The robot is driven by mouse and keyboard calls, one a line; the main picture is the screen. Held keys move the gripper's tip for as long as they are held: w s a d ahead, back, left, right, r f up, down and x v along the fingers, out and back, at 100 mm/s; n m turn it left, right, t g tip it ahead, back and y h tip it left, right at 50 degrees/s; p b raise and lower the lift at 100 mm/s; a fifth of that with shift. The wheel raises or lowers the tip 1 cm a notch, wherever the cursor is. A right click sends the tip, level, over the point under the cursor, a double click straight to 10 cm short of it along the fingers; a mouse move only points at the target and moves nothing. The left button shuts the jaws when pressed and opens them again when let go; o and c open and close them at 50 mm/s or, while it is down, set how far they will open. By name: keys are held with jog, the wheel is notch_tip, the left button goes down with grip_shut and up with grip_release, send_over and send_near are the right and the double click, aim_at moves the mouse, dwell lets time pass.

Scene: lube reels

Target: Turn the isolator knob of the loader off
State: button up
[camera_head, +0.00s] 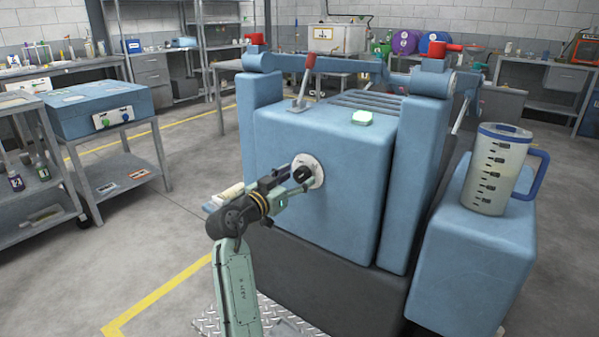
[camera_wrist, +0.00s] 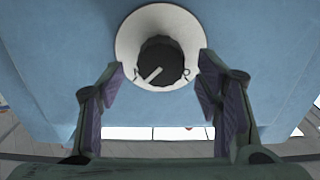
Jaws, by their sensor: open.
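The isolator knob (camera_wrist: 160,63) is black and ribbed, with a pale pointer line. It sits on a round white plate (camera_wrist: 128,40) on the front of the blue loader (camera_head: 330,200). In the wrist view the line slants to the lower left, away from the "O" mark at the plate's right. My gripper (camera_wrist: 161,80) is open, with its two fingers on either side of the knob and apart from it. In the head view my gripper (camera_head: 301,178) is at the plate and partly hides the knob (camera_head: 302,173).
A measuring jug (camera_head: 497,170) with a blue handle stands on the blue block at the right. A grey cart (camera_head: 125,165) stands at the left, with open floor between.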

jog(key=shift+x, duration=1.1)
jog(key=shift+c, duration=0.6)
jog(key=c, duration=1)
jog(key=shift+c, duration=0.2)
